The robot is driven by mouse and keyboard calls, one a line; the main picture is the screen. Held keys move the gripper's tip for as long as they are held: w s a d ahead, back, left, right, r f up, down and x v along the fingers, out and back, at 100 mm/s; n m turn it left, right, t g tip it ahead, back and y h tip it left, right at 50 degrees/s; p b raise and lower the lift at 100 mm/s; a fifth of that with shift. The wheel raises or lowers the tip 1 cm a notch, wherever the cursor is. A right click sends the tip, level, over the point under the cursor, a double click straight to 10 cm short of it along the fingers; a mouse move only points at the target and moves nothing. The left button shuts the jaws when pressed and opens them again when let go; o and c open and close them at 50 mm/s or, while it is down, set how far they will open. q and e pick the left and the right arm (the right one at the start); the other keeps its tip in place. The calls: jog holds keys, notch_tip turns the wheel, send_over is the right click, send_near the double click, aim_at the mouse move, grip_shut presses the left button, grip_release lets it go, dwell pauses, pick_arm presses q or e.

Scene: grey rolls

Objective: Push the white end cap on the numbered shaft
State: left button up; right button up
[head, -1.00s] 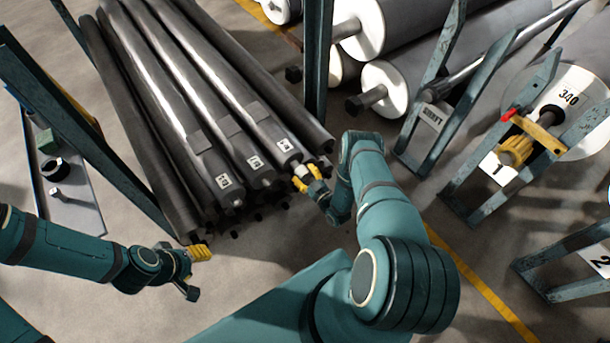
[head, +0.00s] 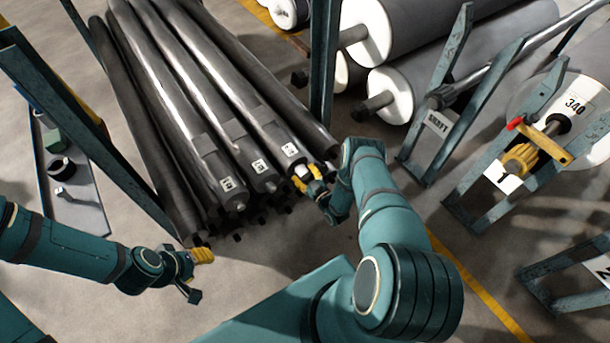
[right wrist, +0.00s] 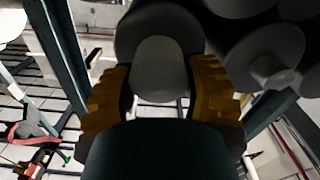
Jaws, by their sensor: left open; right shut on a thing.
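Several dark metal shafts lie in a stack. Three have number labels near their front ends, and the rightmost labelled shaft (head: 270,122) has the white end cap (head: 301,171) at its front end. My right gripper (head: 310,178) is shut on the cap. In the right wrist view the cap (right wrist: 160,70) looks grey between the yellow fingers of my right gripper (right wrist: 160,95), in line with the dark round shaft end (right wrist: 140,28). I cannot tell how far the cap sits on the shaft. My left gripper (head: 200,275) is open and empty, left of and below the stack.
A teal post (head: 322,75) stands right of the stack. Large grey rolls (head: 450,30) with white ends lie at the upper right, behind teal stands (head: 440,120). A grey tray (head: 78,205) with small parts is at the left. Floor between my arms is clear.

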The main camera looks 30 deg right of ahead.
jog(key=shift+w, duration=0.25)
jog(key=shift+w, duration=0.2)
jog(key=o, duration=1)
jog(key=shift+s, duration=0.1)
jog(key=s, duration=1.1)
jog(key=shift+s+d, duration=0.4)
